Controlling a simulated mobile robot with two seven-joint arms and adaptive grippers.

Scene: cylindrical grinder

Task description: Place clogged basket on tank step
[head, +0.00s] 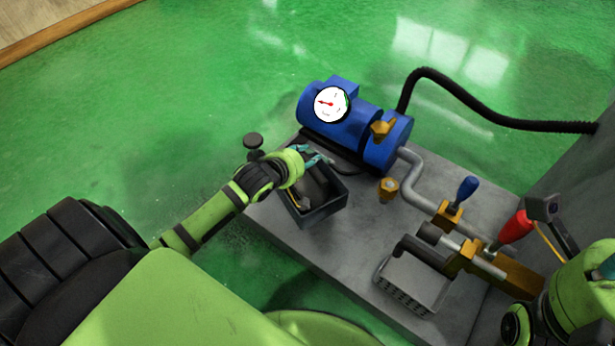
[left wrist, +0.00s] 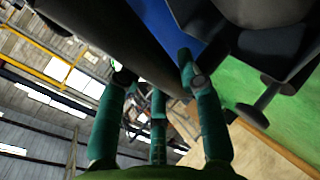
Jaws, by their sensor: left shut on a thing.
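My left gripper (head: 312,160) is shut on a dark bar that looks like the handle of a dark open basket (head: 325,212). The basket is at the left part of the grey tank top (head: 285,232), beside the blue pump; I cannot tell whether it touches the surface. In the left wrist view the teal fingers (left wrist: 155,90) are around a thick dark bar (left wrist: 110,40). A second, grey basket (head: 410,285) with holes and a dark handle stands at the tank's front edge. My right gripper (head: 606,268) shows only in part at the right edge.
The blue pump (head: 345,125) with a white gauge stands just behind the held basket. Brass valves (head: 388,190), a pipe, a blue handle (head: 467,188) and a red handle (head: 515,227) lie to the right. A black hose (head: 455,85) runs to the wall. Green floor is clear at left.

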